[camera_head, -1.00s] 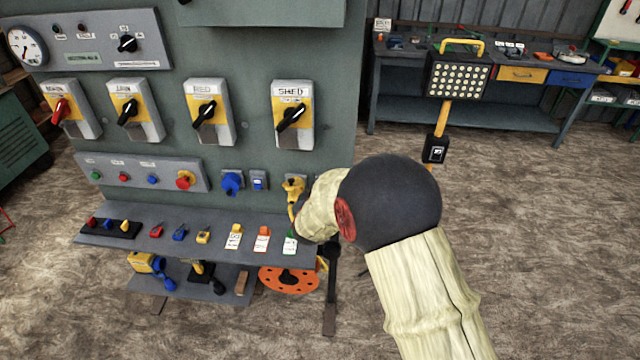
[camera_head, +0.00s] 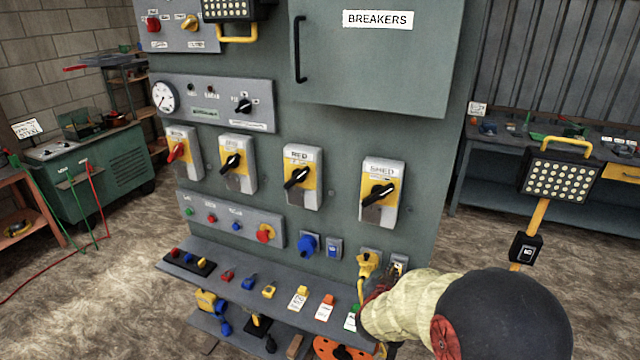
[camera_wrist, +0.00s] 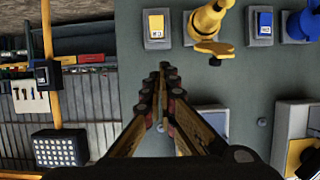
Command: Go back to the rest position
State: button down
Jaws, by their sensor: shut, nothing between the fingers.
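My gripper (camera_head: 378,290) is at the lower right of the panel in the head view, mostly hidden by my arm. In the wrist view my gripper (camera_wrist: 168,72) has its fingers together with nothing between them. The wrist picture is upside down. A yellow plug (camera_wrist: 205,22) sits in a socket beside the fingertips in that view, apart from them. The same yellow plug (camera_head: 368,265) shows in the head view just above my gripper.
The grey-green panel (camera_head: 330,120) carries several rotary switches, with a shelf (camera_head: 245,265) of tags and small locks below. A work lamp (camera_head: 558,180) on a yellow post stands to the right. A bench (camera_head: 475,175) is behind it. Open floor (camera_head: 110,270) lies to the left.

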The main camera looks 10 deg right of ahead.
jog(key=s+a+f+g+y, duration=0.2)
jog(key=a+f+y, duration=0.1)
jog(key=a+f, duration=0.3)
jog(key=s+a+r+n+g+y, duration=0.25)
jog(key=s+a+n+y, duration=0.2)
jog(key=s+a, duration=0.55)
jog(key=s+r+n+g, duration=0.1)
jog(key=s+r+n, duration=0.1)
jog(key=s+r, duration=1.8)
jog(key=shift+s+d, duration=0.25)
jog(key=shift+s, duration=0.35)
jog(key=shift+n, duration=0.25)
